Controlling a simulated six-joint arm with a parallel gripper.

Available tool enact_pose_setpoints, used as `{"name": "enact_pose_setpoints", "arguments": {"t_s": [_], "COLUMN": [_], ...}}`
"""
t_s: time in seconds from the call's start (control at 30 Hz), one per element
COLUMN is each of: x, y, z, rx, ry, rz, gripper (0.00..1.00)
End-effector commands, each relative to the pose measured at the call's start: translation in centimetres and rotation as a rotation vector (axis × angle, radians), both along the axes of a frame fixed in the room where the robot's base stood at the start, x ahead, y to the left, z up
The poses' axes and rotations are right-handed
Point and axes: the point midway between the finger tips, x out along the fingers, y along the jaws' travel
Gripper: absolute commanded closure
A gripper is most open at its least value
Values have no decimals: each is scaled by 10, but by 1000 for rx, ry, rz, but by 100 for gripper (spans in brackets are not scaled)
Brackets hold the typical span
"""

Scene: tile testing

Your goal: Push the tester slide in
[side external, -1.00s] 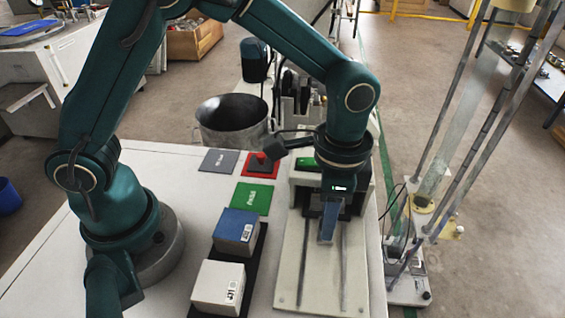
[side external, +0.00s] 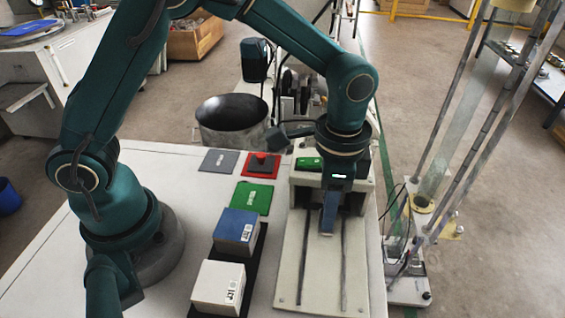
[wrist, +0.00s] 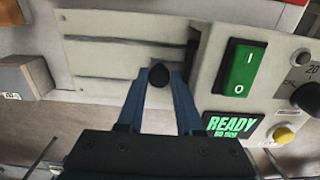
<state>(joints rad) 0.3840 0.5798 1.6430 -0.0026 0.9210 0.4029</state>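The tester (side external: 362,182) is a pale housing with a green switch at the far end of a long pale bed with two dark rails (side external: 321,275). My gripper (side external: 328,228) points down over this bed, close to the housing's front. In the wrist view my gripper (wrist: 160,80) has two blue fingers standing apart, with a small black knob (wrist: 159,74) between their tips. The knob nearly fills the gap; contact cannot be made out. The slide itself is mostly hidden by my gripper and the housing.
The tester's screen (wrist: 232,124) reads READY beside a green rocker switch (wrist: 240,70). Left of the bed stand a blue box (side external: 236,230) and a white box (side external: 219,286) on a black strip. A green mat (side external: 251,198), grey mat (side external: 219,161) and red button (side external: 261,158) lie farther back.

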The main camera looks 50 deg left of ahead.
Motion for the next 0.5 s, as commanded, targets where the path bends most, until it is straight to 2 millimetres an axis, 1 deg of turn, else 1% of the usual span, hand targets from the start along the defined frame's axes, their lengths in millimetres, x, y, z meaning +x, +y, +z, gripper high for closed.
{"name": "enact_pose_setpoints", "arguments": {"t_s": [0.03,0.3,0.33,0.5], "x": [4,5,4,4], "y": [1,2,2,2], "z": [4,25,27,40], "rx": [1,1,1,1], "ry": [-15,-18,-16,-16], "rz": [0,1,1,1], "gripper": [43,44,40,40]}}
